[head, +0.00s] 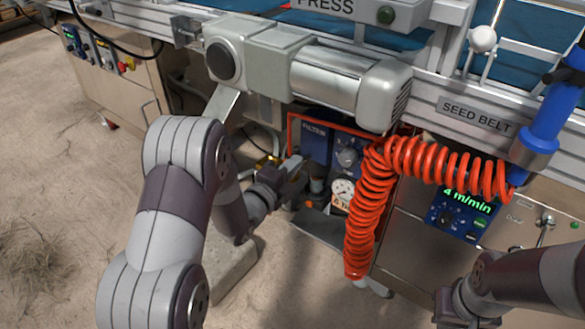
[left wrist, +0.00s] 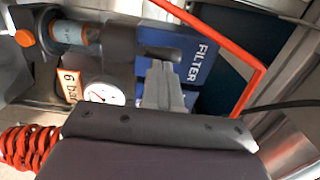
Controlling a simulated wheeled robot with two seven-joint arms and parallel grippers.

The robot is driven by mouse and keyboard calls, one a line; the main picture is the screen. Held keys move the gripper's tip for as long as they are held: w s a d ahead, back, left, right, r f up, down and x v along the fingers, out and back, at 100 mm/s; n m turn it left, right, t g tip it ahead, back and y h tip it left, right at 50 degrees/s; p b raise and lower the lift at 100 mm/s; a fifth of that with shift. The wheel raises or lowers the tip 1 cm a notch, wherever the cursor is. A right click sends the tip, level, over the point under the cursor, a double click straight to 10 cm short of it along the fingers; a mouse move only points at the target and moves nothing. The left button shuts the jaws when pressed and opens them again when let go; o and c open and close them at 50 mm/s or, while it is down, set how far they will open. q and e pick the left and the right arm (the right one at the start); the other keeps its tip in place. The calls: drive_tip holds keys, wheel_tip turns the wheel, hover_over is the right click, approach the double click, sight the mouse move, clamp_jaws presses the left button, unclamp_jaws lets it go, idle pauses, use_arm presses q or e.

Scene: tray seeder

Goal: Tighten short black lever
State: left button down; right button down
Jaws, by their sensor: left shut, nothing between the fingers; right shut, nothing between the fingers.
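My left gripper (head: 297,166) reaches in front of the air-filter unit under the press; its fingers are closed with nothing between them. In the left wrist view the fingers (left wrist: 162,82) point at the blue FILTER box (left wrist: 196,58), in front of a dark grey part with a slot (left wrist: 158,52). I cannot tell whether they touch. I cannot make out a short black lever for certain. My right wrist (head: 465,302) is at the bottom right; its fingers are out of frame.
A pressure gauge (head: 343,190) sits below the knob. A red frame (left wrist: 216,36) surrounds the unit. A red coiled hose (head: 366,215) hangs to its right. A grey motor (head: 330,78) overhangs from above. The SEED BELT panel (head: 460,214) is further right.

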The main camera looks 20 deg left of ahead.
use_arm(q)
drive_tip(key=a, duration=0.1)
drive_tip(key=w+a, duration=0.1)
drive_tip(key=shift+w+a, duration=0.3)
drive_tip(key=shift+a, duration=0.05)
idle(0.4)
